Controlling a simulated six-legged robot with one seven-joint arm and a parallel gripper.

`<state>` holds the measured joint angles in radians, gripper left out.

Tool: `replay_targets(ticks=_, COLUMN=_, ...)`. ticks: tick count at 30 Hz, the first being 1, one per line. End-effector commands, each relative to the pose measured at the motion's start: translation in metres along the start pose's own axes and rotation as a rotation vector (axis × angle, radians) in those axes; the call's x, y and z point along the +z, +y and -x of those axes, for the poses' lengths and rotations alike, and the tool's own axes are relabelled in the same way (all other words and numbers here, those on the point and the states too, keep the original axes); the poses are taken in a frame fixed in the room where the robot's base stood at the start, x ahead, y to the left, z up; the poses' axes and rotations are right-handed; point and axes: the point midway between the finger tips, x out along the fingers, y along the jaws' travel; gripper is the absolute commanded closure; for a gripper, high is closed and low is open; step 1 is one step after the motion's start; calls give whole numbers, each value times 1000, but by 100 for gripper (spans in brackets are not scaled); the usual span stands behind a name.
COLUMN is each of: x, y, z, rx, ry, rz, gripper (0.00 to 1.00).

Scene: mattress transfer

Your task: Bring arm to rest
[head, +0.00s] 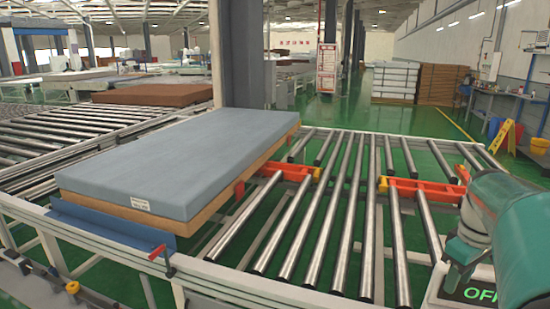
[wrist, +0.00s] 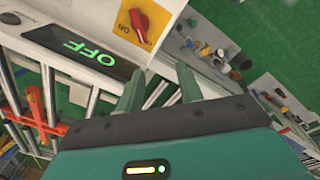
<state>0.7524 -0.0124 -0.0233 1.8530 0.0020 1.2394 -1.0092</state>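My teal arm reaches in from the right edge of the head view, beside the control box (head: 435,288) with its green "OFF" display (head: 480,295). In the wrist view my gripper (wrist: 160,82) has its two green fingers apart, with nothing between them. Past the fingertips is the white control panel (wrist: 75,15), with the "OFF" display (wrist: 85,52) and a red rotary knob (wrist: 142,24) on a yellow plate. The fingers look apart from the knob. In the head view the gripper's fingers are hard to make out.
A grey-blue mattress (head: 180,150) on a wooden-coloured base lies on the roller conveyor at left. Bare rollers (head: 345,225) with red-orange brackets (head: 425,190) run in front of me. A workbench (head: 510,92), yellow sign (head: 505,136) and blue bin (head: 495,129) stand at right.

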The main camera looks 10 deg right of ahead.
Motion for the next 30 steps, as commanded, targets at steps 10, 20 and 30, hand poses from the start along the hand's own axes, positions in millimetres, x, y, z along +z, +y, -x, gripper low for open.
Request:
replay_targets(ticks=10, x=-48, y=-175, z=21, rx=96, ry=203, rz=-100, gripper=64)
replay_targets(ticks=20, x=-29, y=-297, z=5, rx=37, ry=414, rz=-209, gripper=64)
replay_targets(ticks=30, x=-23, y=-314, z=-1, rx=10, ry=450, rz=-241, gripper=64)
